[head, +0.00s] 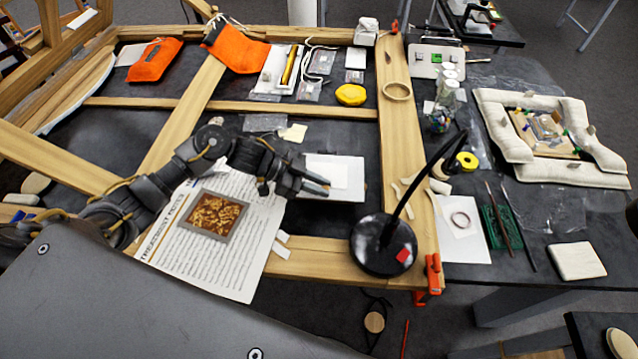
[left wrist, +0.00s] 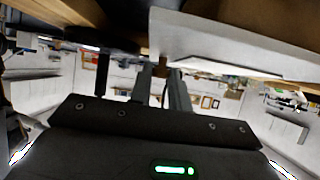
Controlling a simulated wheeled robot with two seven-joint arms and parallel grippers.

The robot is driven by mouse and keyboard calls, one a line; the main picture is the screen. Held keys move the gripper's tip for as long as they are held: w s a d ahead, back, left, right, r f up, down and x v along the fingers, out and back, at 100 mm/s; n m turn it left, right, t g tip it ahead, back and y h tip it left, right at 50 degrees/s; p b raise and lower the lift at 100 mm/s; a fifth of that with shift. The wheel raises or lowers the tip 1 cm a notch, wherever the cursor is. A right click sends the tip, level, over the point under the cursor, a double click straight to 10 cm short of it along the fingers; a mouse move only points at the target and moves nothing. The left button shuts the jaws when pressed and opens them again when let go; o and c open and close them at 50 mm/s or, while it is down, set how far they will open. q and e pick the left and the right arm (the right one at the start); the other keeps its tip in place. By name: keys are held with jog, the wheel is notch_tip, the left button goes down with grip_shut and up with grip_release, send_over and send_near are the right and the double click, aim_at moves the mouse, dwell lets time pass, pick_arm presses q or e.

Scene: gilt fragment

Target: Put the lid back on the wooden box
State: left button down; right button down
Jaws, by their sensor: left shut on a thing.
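A white, flat square panel (head: 351,193), possibly the lid, carries a smaller pale sheet near the middle of the wooden frame. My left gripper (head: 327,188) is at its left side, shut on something. In the left wrist view a large pale slab (left wrist: 225,42) lies close by the fingers, with a small brown piece at them; I cannot tell exactly where they grip. A shallow grey-rimmed tray or box (head: 187,222) with a gold-brown fragment lies on a printed sheet, left of the gripper. I cannot tell whether it is the wooden box. My right gripper is not in view.
A black lamp (head: 383,246) stands right of the panel, its arm leaning up and right. The printed sheet (head: 240,270) lies under the tray. Wooden beams (head: 400,150) frame the dark worktop. An orange clamp (head: 432,275) grips the front right corner.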

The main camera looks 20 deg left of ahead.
pick_arm(q)
jog(key=c, duration=1.3)
grip_release()
jog(key=shift+f, duration=0.1)
jog(key=shift+r, duration=0.2)
jog(key=shift+r+p, duration=0.4)
jog(key=shift+r, duration=0.1)
jog(key=b+v, duration=0.4)
jog(key=v, duration=0.8)
jog(key=shift+f, duration=0.1)
